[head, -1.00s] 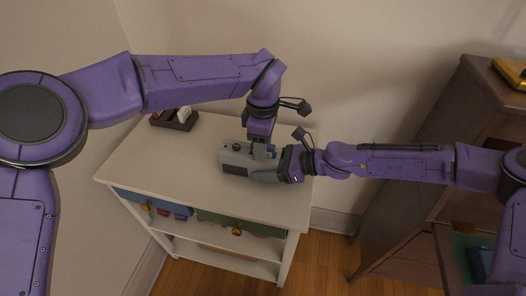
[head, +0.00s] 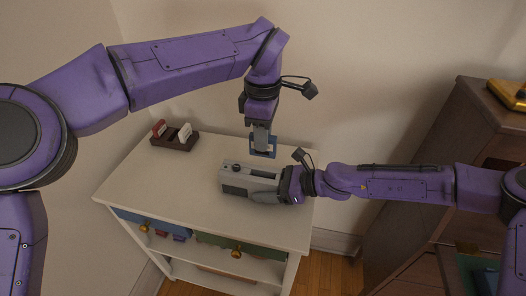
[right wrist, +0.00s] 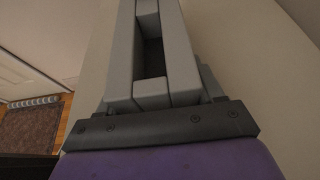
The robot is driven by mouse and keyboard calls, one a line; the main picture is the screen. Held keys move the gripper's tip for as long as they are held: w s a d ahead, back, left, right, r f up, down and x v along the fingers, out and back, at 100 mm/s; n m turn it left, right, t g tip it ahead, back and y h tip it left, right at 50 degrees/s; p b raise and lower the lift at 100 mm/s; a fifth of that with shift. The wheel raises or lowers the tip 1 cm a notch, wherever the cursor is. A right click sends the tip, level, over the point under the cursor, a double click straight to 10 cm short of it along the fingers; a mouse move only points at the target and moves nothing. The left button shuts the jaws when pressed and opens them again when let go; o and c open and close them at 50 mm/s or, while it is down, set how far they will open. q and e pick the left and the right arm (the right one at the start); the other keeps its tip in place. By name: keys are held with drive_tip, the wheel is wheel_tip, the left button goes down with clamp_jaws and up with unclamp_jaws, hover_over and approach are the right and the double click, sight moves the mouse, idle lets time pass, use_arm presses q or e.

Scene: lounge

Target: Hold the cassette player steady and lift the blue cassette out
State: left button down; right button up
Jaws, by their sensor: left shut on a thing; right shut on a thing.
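The grey cassette player (head: 236,178) lies on the white cabinet top, with a dark round knob on its upper side. My right gripper (head: 274,188) is shut on the player's right end and covers that end. In the right wrist view, grey parts surround a dark gap, but I cannot clearly tell fingers from player there. The blue cassette (head: 271,152) hangs in the air above and behind the player, apart from it. My left gripper (head: 262,143) points down and is shut on the cassette, covering its middle.
A dark brown rack (head: 176,145) with a red and a white cassette stands at the back left of the cabinet top (head: 150,185). The wall is close behind. A brown wooden cabinet (head: 440,130) stands at the right. The front left of the top is clear.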

use_arm(q)
drive_tip(key=shift+r, duration=0.3)
use_arm(e)
drive_tip(key=o, duration=1.5)
drive_tip(key=shift+o, duration=0.2)
